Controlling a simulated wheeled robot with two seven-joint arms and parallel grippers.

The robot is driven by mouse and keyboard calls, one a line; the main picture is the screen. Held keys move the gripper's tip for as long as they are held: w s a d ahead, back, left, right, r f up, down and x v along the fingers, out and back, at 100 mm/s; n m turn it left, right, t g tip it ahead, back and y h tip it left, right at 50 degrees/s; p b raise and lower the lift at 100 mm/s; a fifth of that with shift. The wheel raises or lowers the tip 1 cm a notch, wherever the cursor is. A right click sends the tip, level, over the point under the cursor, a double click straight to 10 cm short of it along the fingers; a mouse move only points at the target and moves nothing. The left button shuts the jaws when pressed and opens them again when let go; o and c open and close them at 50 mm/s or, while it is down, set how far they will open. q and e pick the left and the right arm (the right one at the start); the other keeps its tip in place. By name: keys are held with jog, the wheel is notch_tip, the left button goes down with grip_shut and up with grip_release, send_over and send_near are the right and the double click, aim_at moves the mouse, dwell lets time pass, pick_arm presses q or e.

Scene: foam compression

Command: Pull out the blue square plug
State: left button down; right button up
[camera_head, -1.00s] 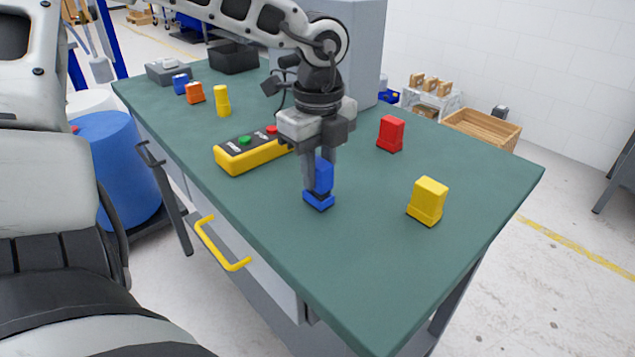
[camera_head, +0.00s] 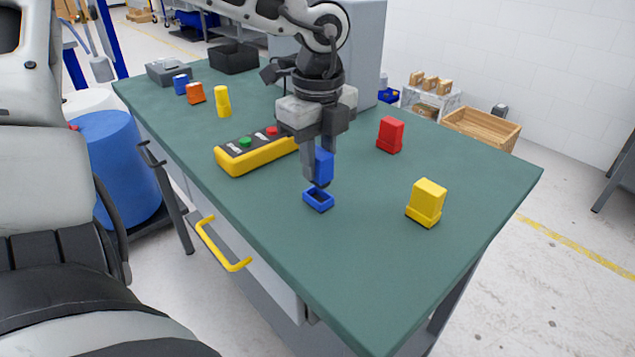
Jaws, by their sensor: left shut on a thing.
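The blue square plug (camera_head: 324,165) is held upright between the fingers of my left gripper (camera_head: 320,172), which is shut on it. The plug is just above the blue square socket (camera_head: 318,200), which lies on the green table top with its opening showing. The plug's lower end looks clear of the socket, or only just over its rim. My left arm comes in from the upper left. My right gripper is not in view.
A yellow block (camera_head: 426,203) stands right of the socket and a red block (camera_head: 390,134) behind it. A yellow button box (camera_head: 256,152) lies to the left. Yellow (camera_head: 222,101), orange (camera_head: 195,93) and blue (camera_head: 181,84) pieces stand farther left. The table's front right is clear.

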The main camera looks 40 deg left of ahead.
aim_at(318, 152)
pick_arm(q)
jog(key=shift+r+p, duration=0.65)
jog(key=shift+r, duration=1.1)
